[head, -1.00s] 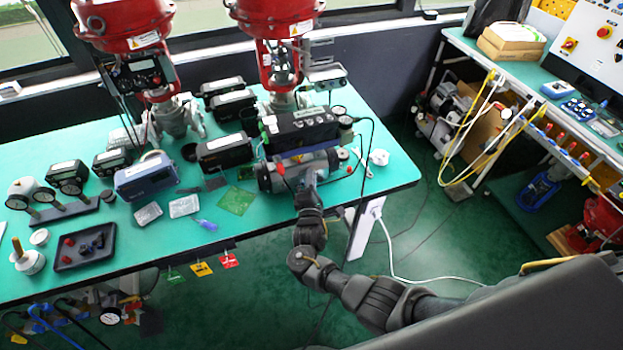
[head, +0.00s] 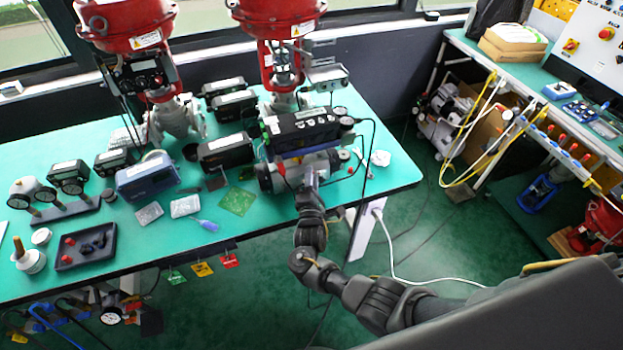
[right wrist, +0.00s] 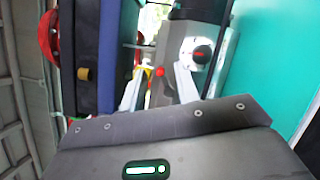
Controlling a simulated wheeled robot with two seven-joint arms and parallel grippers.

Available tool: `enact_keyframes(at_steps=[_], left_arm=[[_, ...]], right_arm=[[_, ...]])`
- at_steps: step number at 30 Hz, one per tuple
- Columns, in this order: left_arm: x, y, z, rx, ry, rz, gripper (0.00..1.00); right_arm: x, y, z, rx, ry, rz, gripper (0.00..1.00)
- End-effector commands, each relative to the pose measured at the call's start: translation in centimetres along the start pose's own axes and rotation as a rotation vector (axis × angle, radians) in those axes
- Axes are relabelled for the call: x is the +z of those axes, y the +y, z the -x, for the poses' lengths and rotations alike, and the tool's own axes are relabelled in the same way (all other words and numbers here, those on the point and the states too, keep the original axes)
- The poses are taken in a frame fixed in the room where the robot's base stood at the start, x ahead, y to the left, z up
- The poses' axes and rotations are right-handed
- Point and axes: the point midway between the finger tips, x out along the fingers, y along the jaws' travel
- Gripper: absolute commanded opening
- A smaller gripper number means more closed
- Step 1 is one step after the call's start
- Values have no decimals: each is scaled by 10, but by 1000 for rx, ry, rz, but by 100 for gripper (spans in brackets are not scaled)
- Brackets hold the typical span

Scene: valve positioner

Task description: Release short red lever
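The valve positioner (head: 303,130) is a black box with a grey cylindrical body (head: 268,178) under it, near the table's front edge. My right gripper (head: 310,178) is at the front of this body. In the right wrist view, its two pale fingers (right wrist: 158,82) stand apart. A small red ball-shaped knob (right wrist: 160,71) shows in the gap between the fingertips, and I cannot tell whether they touch it. The lever's shaft is mostly hidden. In the head view, a red knob (head: 349,169) shows to the right of the body. My left gripper is not in view.
Black boxes (head: 225,150), a blue box (head: 147,177), a green circuit board (head: 237,201) and a black tray (head: 86,246) lie to the left on the green table. Red actuators (head: 125,25) stand behind. A black cable hangs right of the positioner. The floor ahead of the table is open.

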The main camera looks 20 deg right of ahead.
Motion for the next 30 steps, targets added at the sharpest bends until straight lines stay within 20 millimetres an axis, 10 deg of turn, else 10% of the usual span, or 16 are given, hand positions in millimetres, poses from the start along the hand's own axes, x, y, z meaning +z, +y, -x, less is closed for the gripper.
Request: enact_keyframes(at_steps=[21,30], left_arm=[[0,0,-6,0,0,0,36],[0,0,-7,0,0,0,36]], right_arm=[[-1,-1,96,0,1,-1,32],[0,0,108,1,0,0,32]])
